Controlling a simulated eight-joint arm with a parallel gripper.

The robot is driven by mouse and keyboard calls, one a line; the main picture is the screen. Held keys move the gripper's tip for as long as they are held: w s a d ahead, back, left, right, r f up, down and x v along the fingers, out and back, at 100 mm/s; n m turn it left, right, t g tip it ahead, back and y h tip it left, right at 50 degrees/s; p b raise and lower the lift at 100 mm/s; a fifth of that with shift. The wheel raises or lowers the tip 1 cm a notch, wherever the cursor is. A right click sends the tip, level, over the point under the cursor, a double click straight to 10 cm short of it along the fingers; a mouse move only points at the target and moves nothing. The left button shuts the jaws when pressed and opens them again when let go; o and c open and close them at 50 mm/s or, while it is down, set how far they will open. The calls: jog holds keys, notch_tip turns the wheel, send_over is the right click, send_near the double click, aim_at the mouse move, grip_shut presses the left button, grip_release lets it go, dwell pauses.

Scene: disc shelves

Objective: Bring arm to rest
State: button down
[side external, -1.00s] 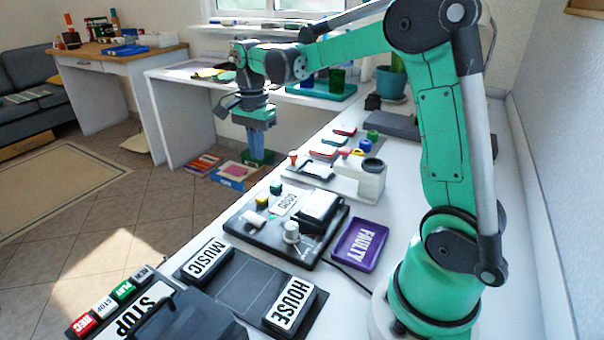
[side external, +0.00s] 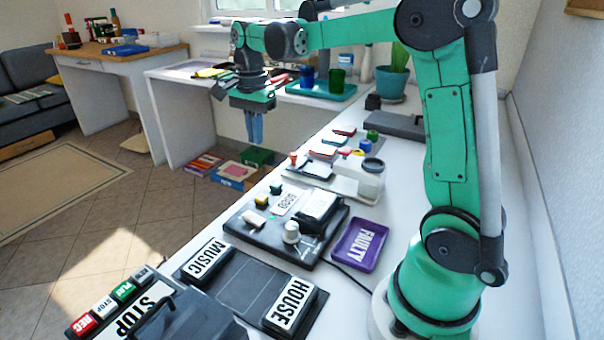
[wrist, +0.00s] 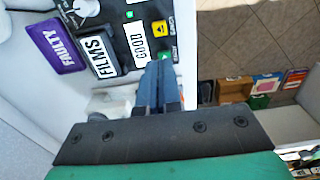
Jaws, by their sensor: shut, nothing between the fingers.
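My gripper (side external: 255,126) hangs pointing down in the side external view, over the gap beyond the table's left edge. Its blue fingers are together with nothing between them. In the wrist view the gripper (wrist: 159,68) shows its two blue fingers side by side, touching, above the edge of the white table. The green arm reaches out from its base at the right of the side external view.
Coloured boxes (side external: 236,174) lie on the floor. A potted cactus (side external: 391,82) stands behind.

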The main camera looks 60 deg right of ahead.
jog(key=s+a+f+n+t, duration=0.2)
jog(key=s+a+n+t, duration=0.5)
jog(key=n, duration=1)
jog(key=s+a, duration=0.2)
jog(key=a, duration=0.2)
jog(key=shift+s+n, duration=0.15)
jog(key=shift+n, duration=0.25)
